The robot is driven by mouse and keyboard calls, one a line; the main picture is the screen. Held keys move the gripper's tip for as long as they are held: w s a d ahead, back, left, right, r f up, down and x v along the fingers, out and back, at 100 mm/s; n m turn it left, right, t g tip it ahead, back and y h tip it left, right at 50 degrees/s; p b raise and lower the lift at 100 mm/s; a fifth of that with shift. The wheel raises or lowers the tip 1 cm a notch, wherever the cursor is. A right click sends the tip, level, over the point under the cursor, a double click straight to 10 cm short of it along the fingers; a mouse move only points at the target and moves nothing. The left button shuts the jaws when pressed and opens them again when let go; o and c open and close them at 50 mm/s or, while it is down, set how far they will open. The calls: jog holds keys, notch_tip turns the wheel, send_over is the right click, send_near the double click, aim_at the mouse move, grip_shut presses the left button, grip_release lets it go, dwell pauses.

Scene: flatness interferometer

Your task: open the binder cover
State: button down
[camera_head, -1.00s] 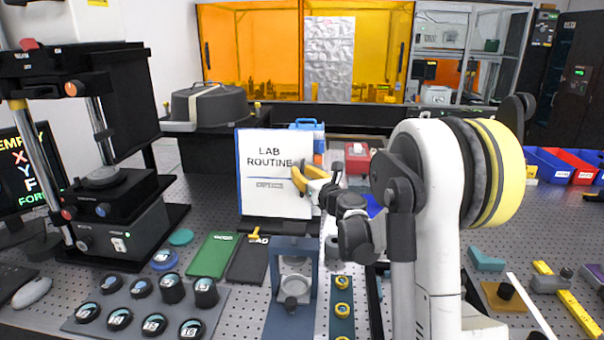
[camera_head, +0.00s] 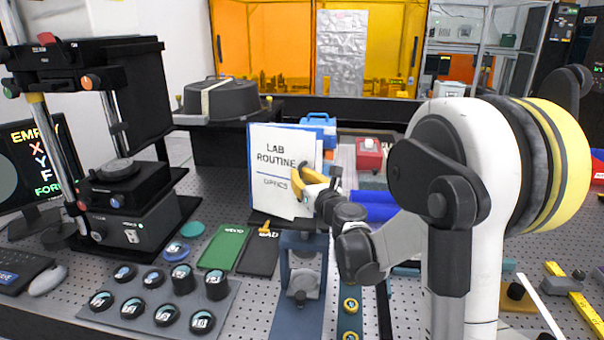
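The white binder (camera_head: 270,202), with a blue edge and "LAB ROUTINE" on its cover, stands upright on a dark stand at the middle of the bench. Its cover faces me, and a second white surface with a blue edge shows behind the cover's right side, so the cover looks slightly ajar. My gripper (camera_head: 301,182), with yellow fingers, is at the cover's right edge, below the title. One yellow finger overlaps the cover's front. The other finger is mostly hidden, so I cannot tell whether the gripper is gripping the edge.
Green (camera_head: 224,246) and black plates lie in front of the binder at left. A blue mount (camera_head: 302,280) stands close in front of it. A tray of several black round pieces (camera_head: 165,314) is at front left. A red box (camera_head: 369,154) and blue case (camera_head: 319,124) stand behind.

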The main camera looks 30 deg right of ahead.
jog(key=c, duration=1.8)
grip_release()
jog(key=shift+s+d, duration=0.1)
jog(key=shift+d, duration=0.05)
jog(key=s, duration=1.2)
